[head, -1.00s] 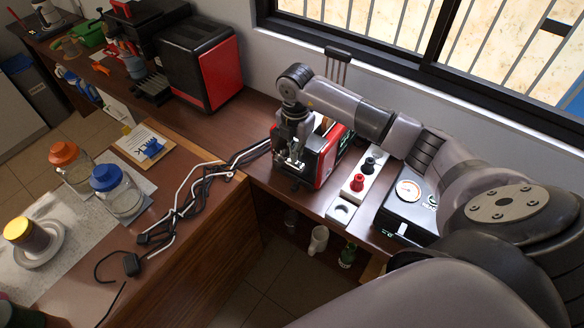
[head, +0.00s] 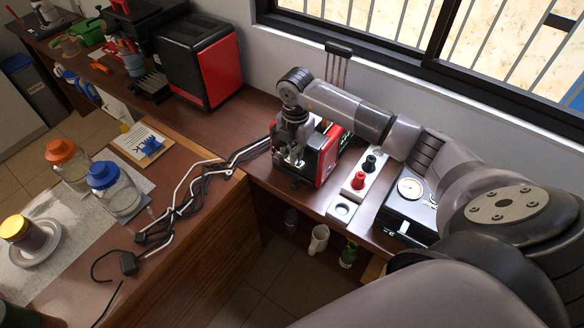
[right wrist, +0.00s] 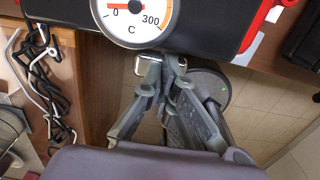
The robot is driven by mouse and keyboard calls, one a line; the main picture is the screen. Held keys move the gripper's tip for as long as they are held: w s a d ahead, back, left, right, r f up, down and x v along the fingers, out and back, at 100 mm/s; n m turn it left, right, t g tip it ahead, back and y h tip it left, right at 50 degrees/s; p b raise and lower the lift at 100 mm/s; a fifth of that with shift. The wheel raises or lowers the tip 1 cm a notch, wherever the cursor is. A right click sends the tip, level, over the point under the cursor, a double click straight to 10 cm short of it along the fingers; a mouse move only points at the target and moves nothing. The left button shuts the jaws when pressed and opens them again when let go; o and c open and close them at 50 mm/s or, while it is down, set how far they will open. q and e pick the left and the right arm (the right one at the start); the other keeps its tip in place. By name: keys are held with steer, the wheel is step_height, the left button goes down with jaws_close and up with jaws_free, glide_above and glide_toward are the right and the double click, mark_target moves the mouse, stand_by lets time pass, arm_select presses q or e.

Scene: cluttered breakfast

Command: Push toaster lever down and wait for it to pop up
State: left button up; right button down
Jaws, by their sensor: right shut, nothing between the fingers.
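The red and black toaster (head: 327,158) stands on the brown counter below the window. Its black end panel, with a white 0–300 C dial (right wrist: 134,12), fills the top of the right wrist view. My right gripper (head: 289,160) is at the toaster's left end. Its fingers (right wrist: 168,66) are shut and empty, just below the dial in the wrist view. A shiny metal loop (right wrist: 140,66), possibly the lever, shows beside the fingertips; I cannot tell whether they touch it. My right arm hides part of the toaster top. My left gripper is not in view.
A white strip with red and black knobs (head: 354,184) and a black box with a gauge (head: 402,212) stand right of the toaster. Tangled cables (head: 188,195) lie on the left. Jars (head: 117,190) stand on the wooden table. A larger red-black appliance (head: 200,62) stands behind.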

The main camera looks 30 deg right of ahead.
mark_target(295, 167)
steer(key=shift+f+b, duration=1.65)
steer(key=shift+f, duration=1)
steer(key=r+p, duration=0.3)
steer(key=shift+s+a, duration=0.15)
steer(key=shift+a, duration=0.2)
steer(key=shift+s+a+r, duration=0.1)
steer(key=shift+r, duration=0.1)
steer(key=shift+f, duration=0.1)
steer(key=s+a+r+p, duration=0.2)
steer(key=a+r+p, duration=0.2)
steer(key=r+p, duration=0.2)
steer(key=shift+a, duration=0.35)
steer(key=shift+f, duration=0.1)
